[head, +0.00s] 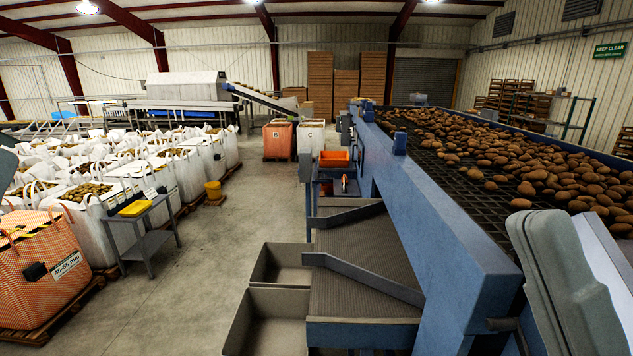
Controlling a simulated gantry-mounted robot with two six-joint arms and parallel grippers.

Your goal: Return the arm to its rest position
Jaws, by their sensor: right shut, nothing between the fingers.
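My right arm (565,285) stands large and pale grey at the lower right, beside the blue frame of the potato grader (440,215). My right gripper (503,324) shows only in small part low by this arm. It is shut with nothing in it, and its fingertips are hard to make out. A dark grey piece at the left edge of the view seems to be part of my left arm. My left gripper is not in view.
Many brown potatoes (500,150) lie on the dark mesh deck. Grey bins (262,320) stand beside the lower belt (360,270). White bulk bags, an orange bag (42,270) and a side table (150,240) stand left. The concrete aisle (215,260) is clear.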

